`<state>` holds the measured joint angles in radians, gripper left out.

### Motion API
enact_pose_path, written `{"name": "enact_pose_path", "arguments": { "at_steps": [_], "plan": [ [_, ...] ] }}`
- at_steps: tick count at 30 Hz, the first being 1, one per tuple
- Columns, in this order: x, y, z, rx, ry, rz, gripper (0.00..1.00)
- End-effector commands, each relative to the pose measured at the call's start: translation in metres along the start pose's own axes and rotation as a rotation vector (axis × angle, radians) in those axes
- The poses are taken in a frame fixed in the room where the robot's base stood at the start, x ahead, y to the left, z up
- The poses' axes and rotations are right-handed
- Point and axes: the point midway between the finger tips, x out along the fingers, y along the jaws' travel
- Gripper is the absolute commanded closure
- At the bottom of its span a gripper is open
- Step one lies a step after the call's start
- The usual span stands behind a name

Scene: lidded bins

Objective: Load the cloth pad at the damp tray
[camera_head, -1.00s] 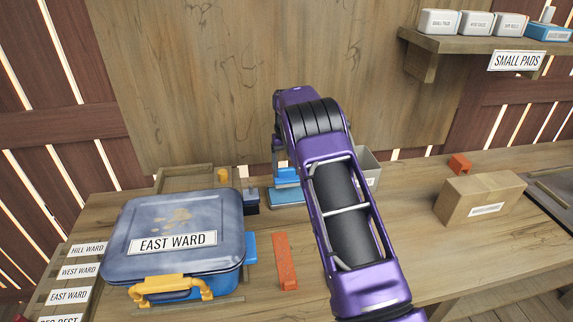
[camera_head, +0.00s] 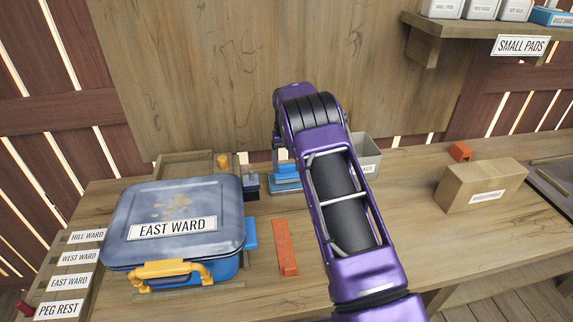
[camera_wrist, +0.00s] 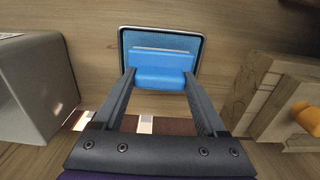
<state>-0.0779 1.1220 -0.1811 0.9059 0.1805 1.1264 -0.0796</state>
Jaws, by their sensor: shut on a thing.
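The cloth pad, with a blue grip block (camera_wrist: 160,78) and a thin pale layer beyond it, is held between my gripper's two fingers (camera_wrist: 160,82) in the wrist view. The pale-rimmed damp tray (camera_wrist: 200,45) with a blue bed lies directly under the pad. In the head view the pad (camera_head: 286,169) is low over the tray (camera_head: 287,188), behind my purple arm. The pad looks at or very near the tray's bed; I cannot tell whether it touches. My arm hides part of the tray's right side.
A closed EAST WARD bin (camera_head: 172,205) with a stained lid and yellow latch stands left. An orange bar (camera_head: 286,248) lies in front of the tray. A grey bin (camera_head: 366,155) stands beside the tray, a cardboard box (camera_head: 480,187) further right. The bench between bar and box is partly clear.

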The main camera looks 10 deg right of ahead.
Motion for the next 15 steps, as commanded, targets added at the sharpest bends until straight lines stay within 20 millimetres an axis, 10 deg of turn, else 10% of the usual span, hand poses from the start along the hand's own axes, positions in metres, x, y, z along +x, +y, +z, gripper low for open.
{"name": "enact_pose_path", "arguments": {
  "at_steps": [15],
  "plan": [
    [0.0043,0.0000,-0.0001,0.000,0.000,0.000,0.70]
  ]
}}
